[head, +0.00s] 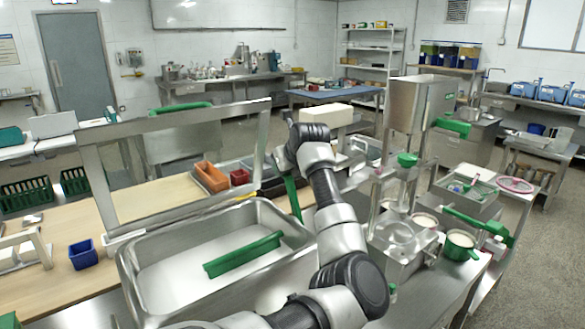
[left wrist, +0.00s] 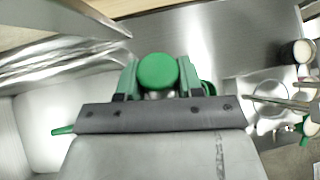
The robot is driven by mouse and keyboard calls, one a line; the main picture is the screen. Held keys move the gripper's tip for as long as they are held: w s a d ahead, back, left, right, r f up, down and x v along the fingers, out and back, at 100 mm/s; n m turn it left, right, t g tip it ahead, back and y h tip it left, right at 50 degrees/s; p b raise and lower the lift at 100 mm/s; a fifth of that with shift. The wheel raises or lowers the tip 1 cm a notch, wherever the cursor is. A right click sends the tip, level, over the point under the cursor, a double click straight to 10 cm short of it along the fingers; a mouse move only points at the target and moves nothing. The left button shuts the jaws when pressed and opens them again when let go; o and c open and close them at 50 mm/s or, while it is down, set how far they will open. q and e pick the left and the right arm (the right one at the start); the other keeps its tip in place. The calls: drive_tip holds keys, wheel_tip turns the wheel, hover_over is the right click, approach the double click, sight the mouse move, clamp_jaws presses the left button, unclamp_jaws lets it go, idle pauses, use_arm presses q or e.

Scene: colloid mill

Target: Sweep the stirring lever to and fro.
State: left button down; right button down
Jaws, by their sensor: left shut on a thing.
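In the left wrist view my left gripper (left wrist: 158,82) has its green fingers closed on both sides of a round green knob (left wrist: 157,68), which looks like the end of the stirring lever. A short pale metal neck shows below the knob; the rest of the lever is hidden. In the head view my left arm reaches up through the middle, and its wrist hides the grip. A narrow green strip (head: 292,198) shows beside the arm; I cannot tell whether it is a finger or part of the lever. My right gripper is in neither view.
A deep steel tray (head: 128,262) with a green bar (head: 243,254) inside stands left of the arm. A steel machine (head: 402,242) with a green knob (head: 407,159), a tall hopper (head: 415,100) and a green cup (head: 460,246) stand close on the right.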

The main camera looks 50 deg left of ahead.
use_arm(q)
drive_tip(key=shift+a+f+h, duration=0.1)
drive_tip(key=shift+a+h, duration=0.2)
drive_tip(key=shift+a, duration=0.2)
drive_tip(key=c, duration=1.1)
unclamp_jaws()
drive_tip(key=o, duration=0.4)
drive_tip(key=shift+a+f, duration=0.15)
